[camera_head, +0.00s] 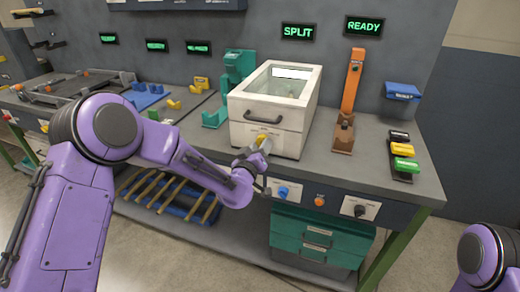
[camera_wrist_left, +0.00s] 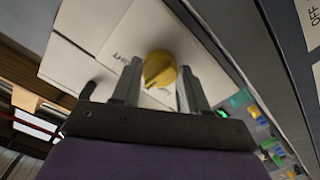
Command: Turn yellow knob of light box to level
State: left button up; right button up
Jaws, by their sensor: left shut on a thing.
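The light box (camera_head: 276,107) is a white box with a clear top and a black front handle. It stands on the bench near the middle of the head view. Its yellow knob (camera_head: 261,138) is on the lower front face, and it also shows in the left wrist view (camera_wrist_left: 159,70). My left gripper (camera_head: 260,150) is at the front of the box, with one finger on each side of the knob. In the left wrist view the fingers (camera_wrist_left: 158,88) are shut on the knob. The knob's level marks cannot be read. My right gripper is out of view.
An orange upright tool (camera_head: 351,85) stands right of the box, and a teal stand (camera_head: 237,72) stands left of it. Black, yellow and green blocks (camera_head: 404,150) lie at the right. Blue and black knobs (camera_head: 283,192) line the bench front below.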

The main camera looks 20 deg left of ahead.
pick_arm(q)
jog(key=shift+n, duration=0.7)
jog(key=o, duration=1.1)
jog(key=shift+c, duration=0.2)
jog(key=s+b, duration=0.2)
jog(key=s, duration=0.8)
jog(key=shift+s+a, duration=0.2)
jog(key=shift+s, duration=0.1)
